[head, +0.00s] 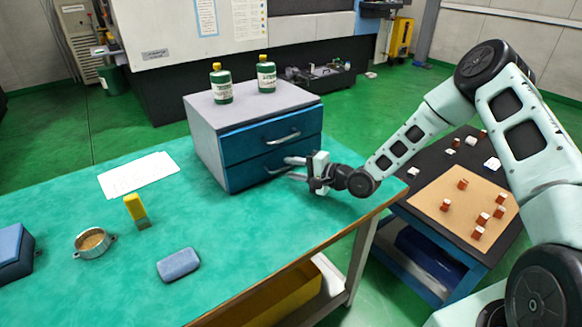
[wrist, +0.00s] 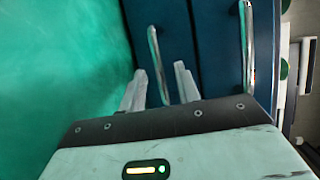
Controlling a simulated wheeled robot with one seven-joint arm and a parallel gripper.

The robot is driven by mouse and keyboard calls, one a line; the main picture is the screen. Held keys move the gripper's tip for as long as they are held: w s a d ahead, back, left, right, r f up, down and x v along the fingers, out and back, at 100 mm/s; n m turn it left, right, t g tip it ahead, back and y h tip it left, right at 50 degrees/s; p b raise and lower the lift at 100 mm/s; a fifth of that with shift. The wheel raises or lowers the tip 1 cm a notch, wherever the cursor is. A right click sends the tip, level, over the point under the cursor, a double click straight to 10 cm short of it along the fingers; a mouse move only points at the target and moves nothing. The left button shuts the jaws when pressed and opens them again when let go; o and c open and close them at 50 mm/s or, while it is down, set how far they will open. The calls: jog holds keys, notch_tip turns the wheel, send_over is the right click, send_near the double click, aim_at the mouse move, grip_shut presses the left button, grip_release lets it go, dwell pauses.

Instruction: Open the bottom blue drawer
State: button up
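The grey cabinet (head: 205,140) stands on the green table with two blue drawers, both closed. The bottom blue drawer (head: 245,175) has a silver bar handle, which shows in the wrist view (wrist: 156,55). The top drawer (head: 255,138) has a like handle (head: 283,138), at the right in the wrist view. My gripper (head: 296,168) is at the front of the bottom drawer. Its two pale fingers are apart, one on each side of the bottom handle in the wrist view (wrist: 160,88). Gaps show between the handle and both fingers. In the head view the fingers partly hide that handle.
Two green bottles (head: 221,85) stand on the cabinet. Paper (head: 138,176), a yellow block (head: 136,211), a metal cup (head: 93,243) and a blue-grey block (head: 178,264) lie on the table. A dark cart (head: 410,207) with small parts stands to the right, under my arm.

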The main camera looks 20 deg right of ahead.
jog(key=shift+w+a+f, duration=0.1)
jog(key=shift+w+a, duration=0.35)
grip_shut()
jog(key=shift+s, duration=0.1)
